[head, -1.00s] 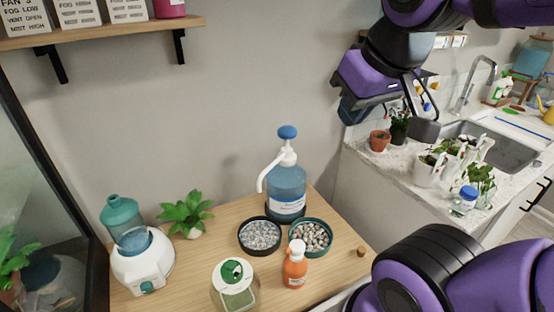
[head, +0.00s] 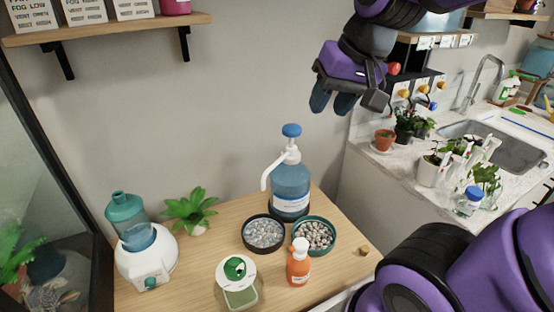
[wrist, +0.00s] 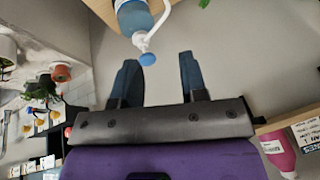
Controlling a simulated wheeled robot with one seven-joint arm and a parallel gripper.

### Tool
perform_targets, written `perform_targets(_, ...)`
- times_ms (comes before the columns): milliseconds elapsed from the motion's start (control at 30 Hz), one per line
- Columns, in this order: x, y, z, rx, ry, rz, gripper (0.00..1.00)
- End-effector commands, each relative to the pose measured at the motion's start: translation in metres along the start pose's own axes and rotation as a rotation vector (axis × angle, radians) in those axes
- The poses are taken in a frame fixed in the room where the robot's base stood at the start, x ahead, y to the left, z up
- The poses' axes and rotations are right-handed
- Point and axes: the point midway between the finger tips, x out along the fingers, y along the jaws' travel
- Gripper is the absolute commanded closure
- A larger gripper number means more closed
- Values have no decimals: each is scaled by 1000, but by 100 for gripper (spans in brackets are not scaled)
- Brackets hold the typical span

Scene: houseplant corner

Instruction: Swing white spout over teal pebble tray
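A blue pump bottle (head: 290,188) stands at the back of the wooden table. Its white spout (head: 268,170) points left and bends down, its tip above the far side of the black-rimmed tray (head: 244,243) of grey pebbles. A blue knob (head: 291,130) tops the pump. The teal pebble tray (head: 333,243) sits to the right of the black one, in front of the bottle. My gripper (head: 333,103) is up and to the right of the knob, apart from it. In the wrist view its two blue fingers (wrist: 157,78) are spread and empty, with the knob (wrist: 148,59) and spout (wrist: 164,14) beyond them.
An orange pump bottle (head: 299,264) stands before the teal tray. A green-lidded jar (head: 237,285), a white humidifier (head: 148,262) and a plant (head: 190,209) are to the left. A small cork (head: 363,251) lies right. A shelf (head: 110,27) hangs upper left.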

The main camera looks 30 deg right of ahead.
Motion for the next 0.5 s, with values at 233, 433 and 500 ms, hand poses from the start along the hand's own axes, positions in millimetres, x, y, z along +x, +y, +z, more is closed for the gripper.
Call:
perform_targets(233, 53, -3, -50, 246, -102, -37, 60)
perform_targets(433, 102, -1, -83, 444, -154, -9, 60)
perform_targets(500, 120, 0, -94, 512, -164, 11, 60)
